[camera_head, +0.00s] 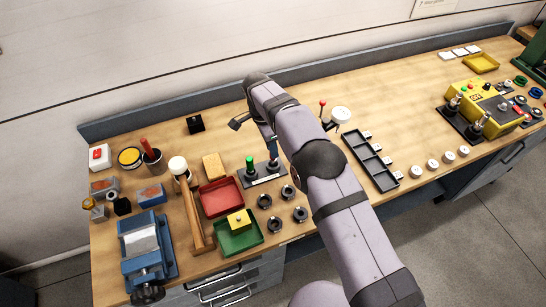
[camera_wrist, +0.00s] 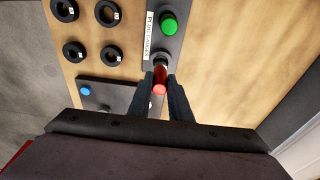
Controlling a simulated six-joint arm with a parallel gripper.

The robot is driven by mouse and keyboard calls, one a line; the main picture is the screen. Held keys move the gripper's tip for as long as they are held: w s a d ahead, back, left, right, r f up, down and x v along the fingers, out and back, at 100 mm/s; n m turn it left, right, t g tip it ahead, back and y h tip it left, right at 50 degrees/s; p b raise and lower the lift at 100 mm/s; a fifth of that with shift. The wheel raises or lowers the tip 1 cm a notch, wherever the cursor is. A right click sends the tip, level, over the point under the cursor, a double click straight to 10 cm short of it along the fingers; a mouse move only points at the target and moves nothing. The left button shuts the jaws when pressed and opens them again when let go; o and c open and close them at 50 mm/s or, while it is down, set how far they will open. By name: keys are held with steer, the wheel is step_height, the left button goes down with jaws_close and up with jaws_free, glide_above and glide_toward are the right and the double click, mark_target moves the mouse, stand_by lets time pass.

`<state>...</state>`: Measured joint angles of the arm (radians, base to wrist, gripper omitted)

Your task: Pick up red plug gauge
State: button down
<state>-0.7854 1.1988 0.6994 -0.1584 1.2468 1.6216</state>
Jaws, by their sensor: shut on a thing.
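The red plug gauge (camera_wrist: 160,76) stands between the two fingers of my gripper (camera_wrist: 165,92) in the wrist view, with its red top showing. My gripper is shut on it. The gauge is at the grey plug gauge holder (camera_wrist: 155,50); I cannot tell whether it is still seated. A green plug gauge (camera_wrist: 169,24) stands in the same holder, just ahead of the fingers. In the head view, the holder (camera_head: 262,179) and the green gauge (camera_head: 250,164) show to the left of my arm. The red gauge is not clearly visible there.
Several black rings (camera_head: 265,201) lie in front of the holder. A red tray (camera_head: 222,197) and a green tray (camera_head: 240,237) stand to its left. A black compartment tray (camera_head: 371,160) lies right of my arm. Bare wood lies behind the holder.

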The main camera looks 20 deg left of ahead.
steer(key=shift+r+p, duration=1.45)
steer(key=shift+r, duration=1.2)
steer(key=shift+s, duration=0.1)
